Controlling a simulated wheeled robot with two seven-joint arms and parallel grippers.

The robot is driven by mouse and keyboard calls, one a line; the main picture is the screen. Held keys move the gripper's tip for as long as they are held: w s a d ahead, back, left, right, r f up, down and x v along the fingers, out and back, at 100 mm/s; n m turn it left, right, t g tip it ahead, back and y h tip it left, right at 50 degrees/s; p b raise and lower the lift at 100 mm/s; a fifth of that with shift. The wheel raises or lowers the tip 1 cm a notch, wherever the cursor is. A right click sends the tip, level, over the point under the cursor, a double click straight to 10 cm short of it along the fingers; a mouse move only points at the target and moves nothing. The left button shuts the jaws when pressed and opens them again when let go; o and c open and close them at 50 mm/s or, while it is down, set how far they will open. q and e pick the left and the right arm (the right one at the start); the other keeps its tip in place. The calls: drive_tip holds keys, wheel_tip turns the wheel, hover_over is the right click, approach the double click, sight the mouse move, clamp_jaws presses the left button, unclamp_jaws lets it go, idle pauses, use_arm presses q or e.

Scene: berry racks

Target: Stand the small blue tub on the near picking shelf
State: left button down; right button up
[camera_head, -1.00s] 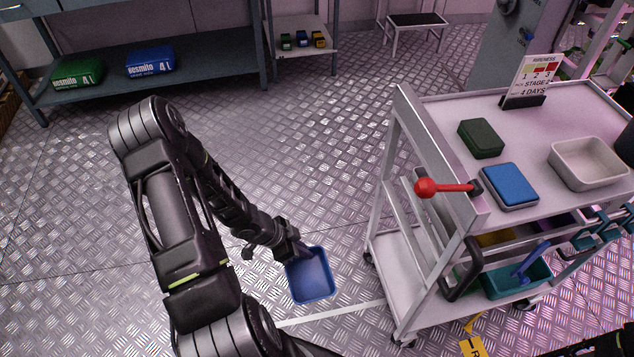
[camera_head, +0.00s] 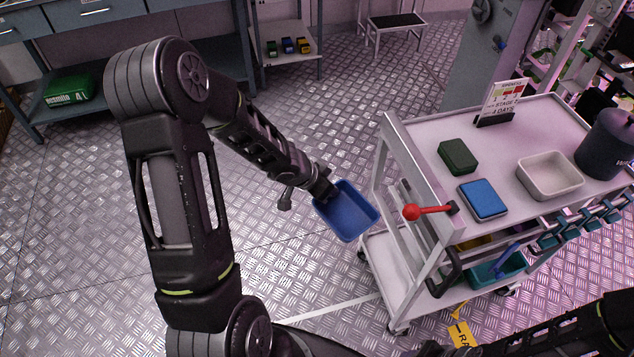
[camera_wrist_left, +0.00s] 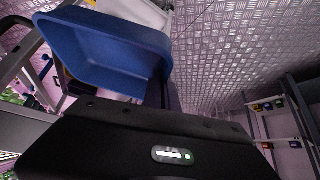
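The small blue tub (camera_head: 347,212) hangs in the air left of the trolley in the head view, tilted with its open side toward the camera. It looks empty. My left gripper (camera_head: 325,190) is shut on its rim at the upper left corner. The tub also shows large in the left wrist view (camera_wrist_left: 105,50), just beyond the gripper body; the fingertips are mostly hidden there. My right arm lies along the bottom right of the head view, and its fingers cannot be made out. Which surface is the near picking shelf is not clear from these frames.
A grey trolley (camera_head: 425,128) stands right of the tub, with a red-knobbed lever (camera_head: 411,212) on its near side. Its top holds a dark green box (camera_head: 458,156), a blue-lidded box (camera_head: 483,199), a pale tray (camera_head: 550,190) and a sign (camera_head: 502,98). Open floor lies left.

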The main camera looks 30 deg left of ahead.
use_arm(q)
drive_tip(key=d+r+n+p, duration=0.1)
drive_tip(key=d+r+p, duration=0.2)
drive_tip(key=r, duration=0.5)
drive_tip(key=w+d+r+n+y+p, duration=0.1)
drive_tip(key=d+r+p, duration=0.2)
drive_tip(key=r, duration=0.6)
drive_tip(key=w+d+r+n+y+p, duration=0.1)
drive_tip(key=d+r+p, duration=0.2)
drive_tip(key=r, duration=0.6)
drive_tip(key=shift+w+d+r+n+p, duration=0.15)
drive_tip(key=shift+d+n+p, duration=0.25)
drive_tip(key=shift+p, duration=0.7)
drive_tip(key=shift+a, duration=0.1)
